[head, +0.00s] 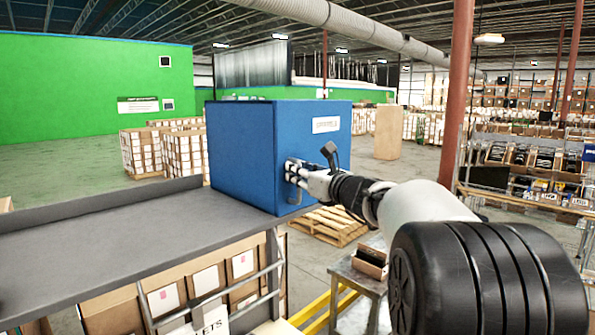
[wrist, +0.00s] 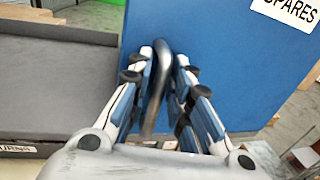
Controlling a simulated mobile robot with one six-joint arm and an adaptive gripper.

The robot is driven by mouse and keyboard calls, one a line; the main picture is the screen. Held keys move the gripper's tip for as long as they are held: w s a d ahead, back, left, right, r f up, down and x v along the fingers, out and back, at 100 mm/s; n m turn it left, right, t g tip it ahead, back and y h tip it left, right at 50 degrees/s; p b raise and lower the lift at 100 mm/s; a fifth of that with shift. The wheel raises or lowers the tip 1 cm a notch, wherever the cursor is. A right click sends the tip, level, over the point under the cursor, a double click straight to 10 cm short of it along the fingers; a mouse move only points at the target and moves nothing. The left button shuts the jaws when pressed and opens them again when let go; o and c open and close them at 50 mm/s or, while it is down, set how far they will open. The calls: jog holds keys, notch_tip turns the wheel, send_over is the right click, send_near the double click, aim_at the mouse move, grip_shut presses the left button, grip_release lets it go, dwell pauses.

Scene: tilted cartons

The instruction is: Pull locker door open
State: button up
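The locker is a blue box (head: 240,150) standing on a grey shelf top, its door face turned to the right with a white label (head: 326,125). A grey bar handle (head: 293,188) is on the door's lower left. The handle (wrist: 160,75) also shows in the wrist view, against the blue door (wrist: 225,60). My gripper (head: 291,172) is at the door, and in the wrist view my gripper (wrist: 166,62) has one finger on each side of the handle. The fingers stand apart, with a narrow gap beside the bar. Contact cannot be made out. The door looks closed.
The grey shelf top (head: 100,230) extends left of the locker, with cartons (head: 205,280) below it. A wooden pallet (head: 330,226) lies on the floor behind. A small metal stand (head: 358,283) and a yellow rail (head: 318,308) are below my arm. Open floor lies beyond.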

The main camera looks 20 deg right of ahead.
jog(key=shift+c, duration=0.5)
grip_shut()
